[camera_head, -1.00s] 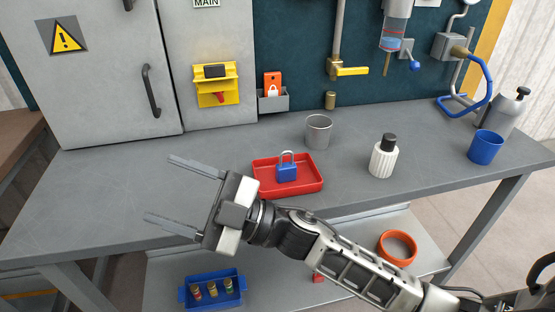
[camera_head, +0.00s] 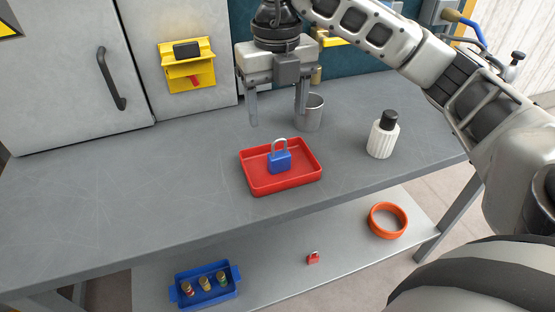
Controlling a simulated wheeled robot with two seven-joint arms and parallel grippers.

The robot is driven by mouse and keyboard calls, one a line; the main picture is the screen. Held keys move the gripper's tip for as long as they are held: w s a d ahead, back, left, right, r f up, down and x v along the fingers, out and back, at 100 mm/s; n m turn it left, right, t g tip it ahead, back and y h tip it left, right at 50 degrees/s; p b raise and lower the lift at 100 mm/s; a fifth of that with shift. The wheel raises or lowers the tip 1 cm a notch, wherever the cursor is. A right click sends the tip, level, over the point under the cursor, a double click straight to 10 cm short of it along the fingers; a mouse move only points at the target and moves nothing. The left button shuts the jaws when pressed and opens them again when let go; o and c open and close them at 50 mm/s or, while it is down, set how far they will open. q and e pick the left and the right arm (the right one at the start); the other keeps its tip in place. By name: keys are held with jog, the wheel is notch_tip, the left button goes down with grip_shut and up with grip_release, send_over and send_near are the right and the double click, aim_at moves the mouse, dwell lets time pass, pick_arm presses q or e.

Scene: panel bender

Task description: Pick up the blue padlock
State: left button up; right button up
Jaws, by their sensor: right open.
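The blue padlock (camera_head: 279,161) stands upright in the red tray (camera_head: 290,183) on the grey bench, with its silver shackle up. My right gripper (camera_head: 277,119) is above and behind the tray in the picture, pointing down, with its two fingers apart and nothing between them. The padlock is below the fingertips and apart from them. My left gripper is not in view.
A metal cup (camera_head: 309,113) stands behind the tray, partly hidden by my right finger. A white bottle with a black cap (camera_head: 382,138) stands to the right. The bench's left side is clear. A lower shelf holds a blue bin (camera_head: 207,293), a red padlock (camera_head: 313,258) and an orange ring (camera_head: 388,221).

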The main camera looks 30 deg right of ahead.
aim_at(281, 157)
notch_tip(281, 157, down, 7)
jog(key=f, duration=0.4)
jog(key=shift+s+d+f+p, duration=0.25)
jog(key=shift+s+f+p, duration=0.05)
jog(key=shift+s+f, duration=0.1)
jog(key=shift+f, duration=0.3)
jog(key=c, duration=1.1)
